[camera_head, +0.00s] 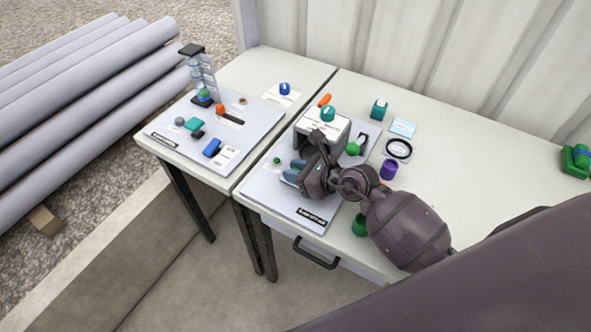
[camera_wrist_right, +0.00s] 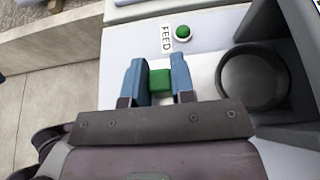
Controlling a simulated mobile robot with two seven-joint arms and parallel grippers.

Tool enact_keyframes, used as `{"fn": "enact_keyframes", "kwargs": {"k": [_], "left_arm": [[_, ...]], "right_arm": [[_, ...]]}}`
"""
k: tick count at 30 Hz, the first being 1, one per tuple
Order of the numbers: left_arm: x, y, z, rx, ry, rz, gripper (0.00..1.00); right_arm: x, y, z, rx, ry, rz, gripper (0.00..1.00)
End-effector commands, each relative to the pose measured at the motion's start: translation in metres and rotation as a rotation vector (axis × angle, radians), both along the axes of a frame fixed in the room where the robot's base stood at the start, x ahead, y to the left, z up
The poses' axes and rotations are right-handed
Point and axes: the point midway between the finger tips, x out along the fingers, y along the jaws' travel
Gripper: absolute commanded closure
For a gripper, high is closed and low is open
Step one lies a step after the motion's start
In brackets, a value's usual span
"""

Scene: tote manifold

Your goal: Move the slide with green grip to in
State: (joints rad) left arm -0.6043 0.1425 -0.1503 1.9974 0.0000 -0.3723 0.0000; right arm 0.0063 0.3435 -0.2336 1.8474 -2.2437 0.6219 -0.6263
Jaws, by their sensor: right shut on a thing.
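The slide's green grip (camera_wrist_right: 160,80) shows in the right wrist view as a small green block between the two blue fingers. My right gripper (camera_wrist_right: 160,82) is shut on it, with one finger at each side. In the head view my right gripper (camera_head: 293,172) is low at the front of the white-and-grey box (camera_head: 335,126), above the grey board (camera_head: 285,197). There the grip is hidden by the gripper, and the rest of the slide cannot be made out. My left gripper is not in view.
A green button (camera_wrist_right: 182,32) sits beside a FEED label (camera_wrist_right: 166,38). A dark round recess (camera_wrist_right: 252,78) lies right of the fingers. A purple cup (camera_head: 388,170) and a green cup (camera_head: 360,225) stand near my right arm. The table's right part is mostly clear.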

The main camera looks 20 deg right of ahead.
Motion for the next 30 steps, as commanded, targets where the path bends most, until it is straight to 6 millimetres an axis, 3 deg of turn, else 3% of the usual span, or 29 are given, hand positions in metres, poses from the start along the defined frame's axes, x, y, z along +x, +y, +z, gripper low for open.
{"fn": "enact_keyframes", "kwargs": {"k": [1,5,6,17,30], "left_arm": [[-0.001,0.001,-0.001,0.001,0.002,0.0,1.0],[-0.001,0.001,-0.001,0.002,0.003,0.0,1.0],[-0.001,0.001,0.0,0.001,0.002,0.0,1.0],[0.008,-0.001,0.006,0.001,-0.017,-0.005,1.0],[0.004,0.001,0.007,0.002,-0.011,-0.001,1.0]], "right_arm": [[0.0,0.0,0.001,0.002,-0.001,0.0,0.72],[0.0,0.0,0.001,0.001,0.0,0.0,0.52],[0.0,0.0,0.001,0.001,-0.001,0.0,0.51],[-0.005,-0.004,0.003,-0.001,0.001,-0.001,0.51],[-0.059,-0.046,0.031,-0.002,0.001,0.0,0.51]]}}
